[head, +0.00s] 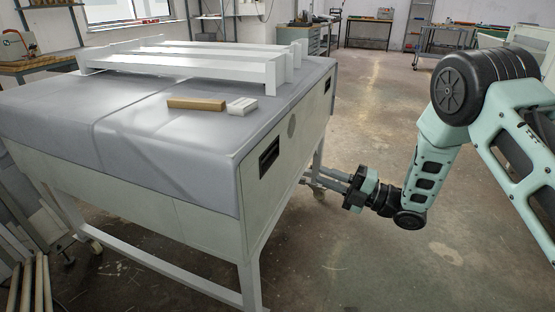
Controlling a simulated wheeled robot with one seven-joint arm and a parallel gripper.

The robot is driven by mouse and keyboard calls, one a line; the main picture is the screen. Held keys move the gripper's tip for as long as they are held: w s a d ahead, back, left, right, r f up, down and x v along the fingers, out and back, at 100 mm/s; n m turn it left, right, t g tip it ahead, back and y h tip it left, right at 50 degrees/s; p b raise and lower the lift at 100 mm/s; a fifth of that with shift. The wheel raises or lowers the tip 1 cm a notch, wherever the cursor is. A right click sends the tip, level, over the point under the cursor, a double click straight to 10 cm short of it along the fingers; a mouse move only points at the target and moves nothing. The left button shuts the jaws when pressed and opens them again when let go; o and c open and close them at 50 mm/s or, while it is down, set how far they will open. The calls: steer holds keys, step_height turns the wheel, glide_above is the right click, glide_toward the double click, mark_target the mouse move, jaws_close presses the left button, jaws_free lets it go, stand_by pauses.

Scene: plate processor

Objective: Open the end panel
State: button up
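The plate processor (150,205) is a large pale machine with a grey top, standing on legs with castors. Its end panel (290,150) is the pale upright face on the right side and looks closed, flush with the body. It has a black recessed handle (269,157) near the front corner, another black recess (327,84) toward the far corner, and a round grey disc between them. My gripper (328,178) is right of the end panel, low, near its lower edge and a leg. Its two fingers point left, look apart, and hold nothing visible. I see no contact with the panel.
A white frame (190,65), a tan block (196,104) and a small white block (242,105) lie on top of the machine. Long strips lean at the lower left. Workbenches (368,33) stand along the back. Concrete floor right of the machine is mostly clear.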

mark_target(278, 158)
steer(key=x, duration=1.3)
steer(key=shift+w+a+r, duration=0.1)
steer(key=shift+a, duration=0.25)
jaws_close()
